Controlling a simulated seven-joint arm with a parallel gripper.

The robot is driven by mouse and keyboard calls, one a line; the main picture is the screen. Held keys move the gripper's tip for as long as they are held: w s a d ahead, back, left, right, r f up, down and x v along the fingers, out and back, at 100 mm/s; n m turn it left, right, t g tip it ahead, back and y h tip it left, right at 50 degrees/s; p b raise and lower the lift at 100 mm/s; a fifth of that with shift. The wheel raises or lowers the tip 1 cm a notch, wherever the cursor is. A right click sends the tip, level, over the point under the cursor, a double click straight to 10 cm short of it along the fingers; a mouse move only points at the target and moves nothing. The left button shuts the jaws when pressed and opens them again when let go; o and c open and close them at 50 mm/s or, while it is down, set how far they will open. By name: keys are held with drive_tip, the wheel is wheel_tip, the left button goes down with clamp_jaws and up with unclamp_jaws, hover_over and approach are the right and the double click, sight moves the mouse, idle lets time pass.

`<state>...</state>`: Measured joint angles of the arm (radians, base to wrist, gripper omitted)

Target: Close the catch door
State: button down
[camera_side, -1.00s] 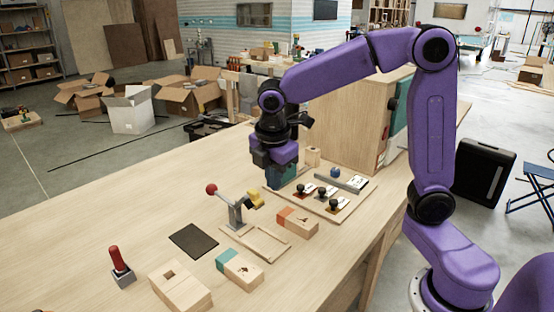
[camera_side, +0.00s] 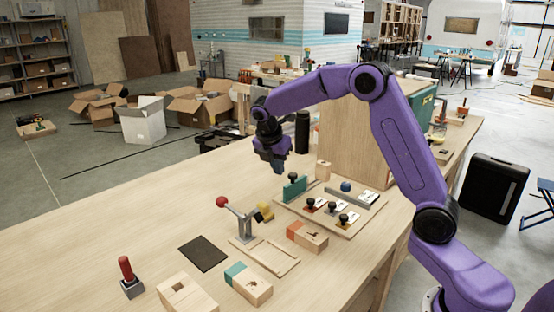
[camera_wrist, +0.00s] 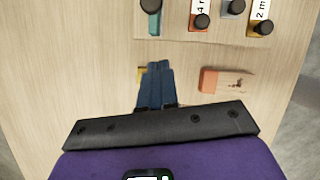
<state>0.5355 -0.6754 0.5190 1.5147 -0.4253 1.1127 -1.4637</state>
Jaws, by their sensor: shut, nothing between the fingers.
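No door in view is clearly marked as the catch door. A wooden cabinet (camera_side: 350,145) stands at the back right of the bench, with a green panel (camera_side: 422,106) at its right side; whether it is ajar cannot be told. On a wooden board (camera_side: 345,225) a teal piece with a black knob (camera_side: 295,188) stands at the back left; it also shows in the wrist view (camera_wrist: 154,24). My gripper (camera_side: 277,169) is shut and empty, above the bench and just left of the teal piece. Its fingers (camera_wrist: 156,68) are together in the wrist view.
In front stand a red-knobbed lever clamp (camera_side: 240,222), an orange-ended block (camera_side: 307,236) and a teal-ended block (camera_side: 248,284). The left bench top is largely bare.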

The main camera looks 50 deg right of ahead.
drive_tip(key=w+d+f, duration=0.1)
drive_tip(key=d+f, duration=0.3)
drive_tip(key=d, duration=0.1)
drive_tip(key=shift+w+d+f, duration=0.15)
drive_tip(key=shift+d+f, duration=0.2)
drive_tip(key=shift+f, duration=0.05)
hover_over(296, 184)
drive_tip(key=d, duration=0.4)
drive_tip(key=shift+s+a, duration=0.1)
drive_tip(key=shift+s, duration=0.1)
